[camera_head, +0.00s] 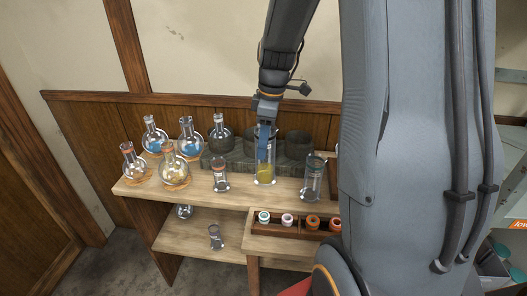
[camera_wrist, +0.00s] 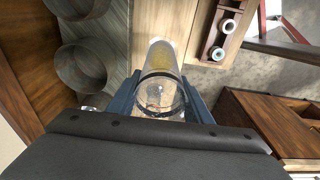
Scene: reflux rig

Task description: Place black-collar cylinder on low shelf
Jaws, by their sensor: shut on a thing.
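My gripper (camera_head: 265,131) points down over the upper shelf and is shut on a tall clear cylinder (camera_head: 264,172) with yellow liquid at its bottom. In the wrist view my gripper (camera_wrist: 158,103) has one finger on each side of this cylinder (camera_wrist: 160,72), and a dark ring shows near its mouth. The cylinder is upright; I cannot tell whether its base touches the upper shelf. The low shelf (camera_head: 185,238) lies below, with a small clear cylinder (camera_head: 215,238) and a round flask (camera_head: 184,211) on it.
Two other clear cylinders stand left (camera_head: 220,175) and right (camera_head: 314,180) of the held one. Several round flasks (camera_head: 174,170) stand at the left of the upper shelf (camera_head: 135,190). Dark round vessels (camera_head: 299,146) stand behind. A rack with small capped vials (camera_head: 288,221) sits in front.

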